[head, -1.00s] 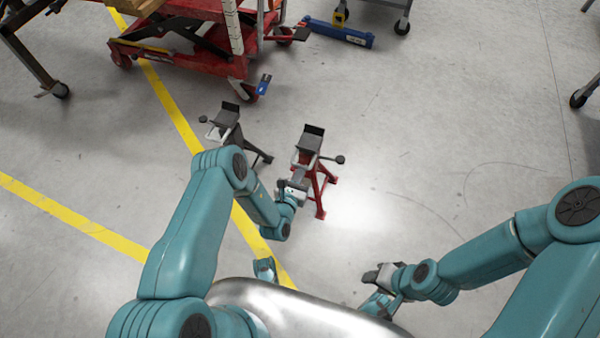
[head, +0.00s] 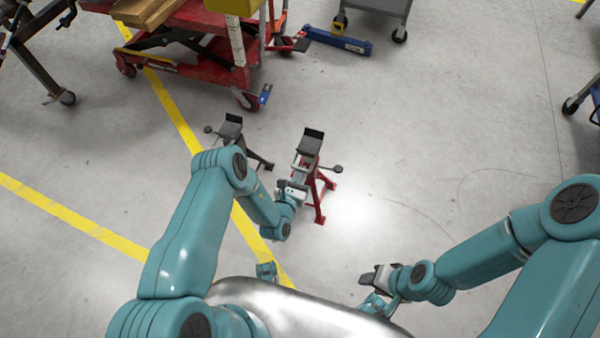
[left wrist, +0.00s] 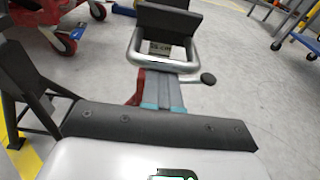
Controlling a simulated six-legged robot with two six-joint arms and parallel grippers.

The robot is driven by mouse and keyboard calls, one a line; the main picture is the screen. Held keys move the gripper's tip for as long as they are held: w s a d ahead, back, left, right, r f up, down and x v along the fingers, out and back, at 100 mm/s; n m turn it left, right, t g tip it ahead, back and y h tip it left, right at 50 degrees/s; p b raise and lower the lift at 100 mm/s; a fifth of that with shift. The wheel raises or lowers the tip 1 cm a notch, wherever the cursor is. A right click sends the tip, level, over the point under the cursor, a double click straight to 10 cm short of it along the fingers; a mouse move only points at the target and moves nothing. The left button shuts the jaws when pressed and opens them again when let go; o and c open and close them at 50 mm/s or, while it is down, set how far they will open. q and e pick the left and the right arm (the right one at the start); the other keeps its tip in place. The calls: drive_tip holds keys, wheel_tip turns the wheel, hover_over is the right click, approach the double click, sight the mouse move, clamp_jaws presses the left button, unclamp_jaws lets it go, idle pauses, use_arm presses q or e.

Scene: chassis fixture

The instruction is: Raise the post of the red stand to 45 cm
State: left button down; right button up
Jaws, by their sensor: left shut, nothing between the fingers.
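The red stand (head: 321,200) stands upright on the floor in front of me. Its grey post (head: 308,146) carries a dark saddle, also seen at the top of the left wrist view (left wrist: 166,20). A silver loop handle (left wrist: 135,58) surrounds the post below the saddle. A lever with a dark knob (head: 338,169) sticks out to the right. My left gripper (head: 299,181) is shut and empty, close in front of the post; contact is unclear. My right gripper (head: 373,277) hangs low at right, away from the stand.
A dark grey stand (head: 231,128) stands just left of the red one. A red lift cart (head: 190,55) and a blue bar-like tool (head: 338,41) are behind. Open floor lies to the right. Yellow lines mark the floor.

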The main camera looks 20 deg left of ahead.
sight(300, 169)
use_arm(q)
drive_tip(key=shift+w+r+p, duration=0.1)
drive_tip(key=shift+r+p, duration=2.8)
drive_tip(key=shift+r, duration=0.45)
drive_tip(key=shift+f+b, duration=1.4)
drive_tip(key=shift+f, duration=0.35)
drive_tip(key=s+p, duration=0.3)
drive_tip(key=s, duration=0.6)
drive_tip(key=shift+a+p, duration=0.15)
drive_tip(key=shift+p, duration=0.2)
